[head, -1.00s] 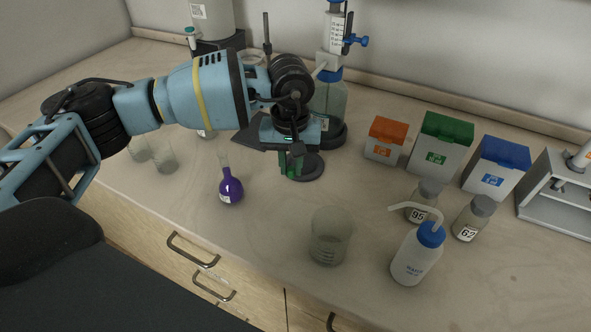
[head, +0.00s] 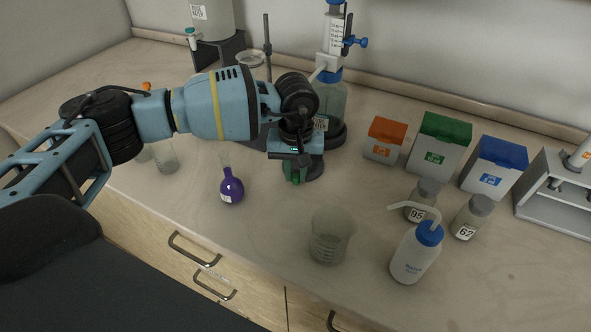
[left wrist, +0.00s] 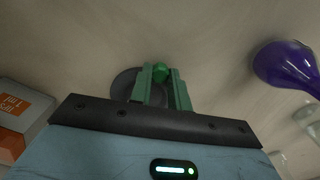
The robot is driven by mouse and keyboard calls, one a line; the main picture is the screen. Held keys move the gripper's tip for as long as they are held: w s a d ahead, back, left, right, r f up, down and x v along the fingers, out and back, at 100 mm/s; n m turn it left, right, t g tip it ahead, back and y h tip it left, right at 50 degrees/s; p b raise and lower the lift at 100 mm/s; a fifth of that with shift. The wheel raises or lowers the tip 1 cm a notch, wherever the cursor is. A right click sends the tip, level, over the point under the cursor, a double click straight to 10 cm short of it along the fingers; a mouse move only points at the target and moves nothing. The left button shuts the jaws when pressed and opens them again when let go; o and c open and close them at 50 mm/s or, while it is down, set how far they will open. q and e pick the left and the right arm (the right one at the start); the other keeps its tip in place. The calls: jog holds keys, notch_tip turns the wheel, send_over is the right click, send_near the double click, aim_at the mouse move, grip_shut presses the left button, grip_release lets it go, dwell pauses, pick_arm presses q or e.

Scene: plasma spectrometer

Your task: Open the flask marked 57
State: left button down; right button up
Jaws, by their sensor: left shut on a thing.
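A round flask of purple liquid (head: 231,188) stands upright on the bench, left of my left gripper; its narrow neck looks open. Its small white label is too small to read. In the left wrist view the purple flask (left wrist: 288,64) is at the right edge. My left gripper (head: 295,173) points down above a dark round disc (head: 314,169). In the left wrist view its green fingers (left wrist: 160,76) are shut on a small round green thing, which looks like a stopper. I see no readable 57. My right gripper is not in view.
A beaker (head: 330,240), a wash bottle (head: 415,254) and jars marked 95 (head: 421,203) and 62 (head: 471,219) stand to the right. A dispenser bottle (head: 329,98) is behind my gripper. Orange, green and blue boxes stand at the back right. The bench between flask and beaker is clear.

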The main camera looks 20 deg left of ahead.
aim_at(296, 176)
pick_arm(q)
jog(key=shift+f, duration=0.2)
jog(key=c, duration=1.3)
grip_release()
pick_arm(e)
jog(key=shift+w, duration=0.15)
pick_arm(q)
jog(key=shift+r, duration=0.1)
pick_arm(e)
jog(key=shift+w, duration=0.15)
pick_arm(q)
jog(key=shift+r, duration=0.25)
jog(key=shift+r+b, duration=0.4)
jog(key=shift+r, duration=5.45)
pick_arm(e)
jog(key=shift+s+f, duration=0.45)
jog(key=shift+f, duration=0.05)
